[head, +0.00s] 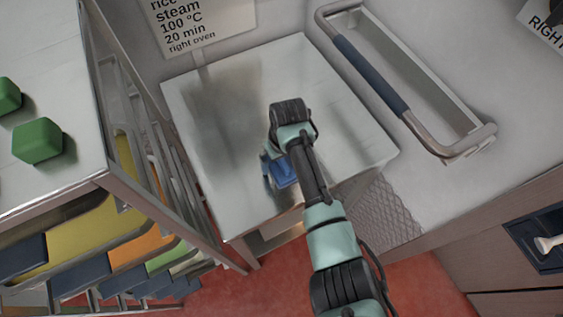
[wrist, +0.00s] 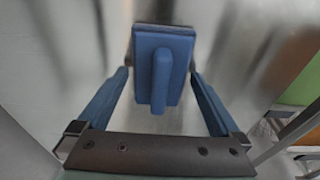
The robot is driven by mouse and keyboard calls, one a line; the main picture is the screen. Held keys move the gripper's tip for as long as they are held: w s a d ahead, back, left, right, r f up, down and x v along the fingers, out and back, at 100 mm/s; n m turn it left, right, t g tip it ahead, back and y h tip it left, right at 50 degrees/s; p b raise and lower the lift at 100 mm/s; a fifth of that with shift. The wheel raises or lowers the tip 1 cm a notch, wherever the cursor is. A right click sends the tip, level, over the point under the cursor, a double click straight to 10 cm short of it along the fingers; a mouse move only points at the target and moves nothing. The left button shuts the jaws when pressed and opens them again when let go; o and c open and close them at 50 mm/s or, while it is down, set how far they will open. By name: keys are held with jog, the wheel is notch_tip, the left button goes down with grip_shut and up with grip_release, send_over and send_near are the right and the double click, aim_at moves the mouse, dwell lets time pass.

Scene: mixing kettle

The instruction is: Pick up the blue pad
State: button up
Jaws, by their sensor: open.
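The blue pad (wrist: 174,92) is a flat blue block with a raised bar-shaped handle along its middle. It lies on a shiny metal table (head: 215,110). In the wrist view it sits ahead of and between the two blue fingers of my gripper (wrist: 161,98), which are spread apart with a gap on each side of the handle. In the head view the pad (head: 283,172) shows only in part, next to my gripper (head: 274,166); my wrist and arm hide the rest. I cannot tell whether the fingers touch the pad.
A counter with green blocks (head: 37,141) stands at left, above a rack of coloured trays (head: 95,232). A sign (head: 190,25) hangs behind the table. At right is a long metal handle with a blue grip (head: 370,75). The tabletop around the pad is clear.

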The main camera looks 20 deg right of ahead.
jog(key=c, duration=1.1)
jog(key=shift+r, duration=0.1)
notch_tip(320, 180, up, 10)
jog(key=shift+f+b, duration=0.1)
jog(key=shift+b, duration=0.3)
jog(key=o, duration=0.7)
jog(key=c, duration=0.5)
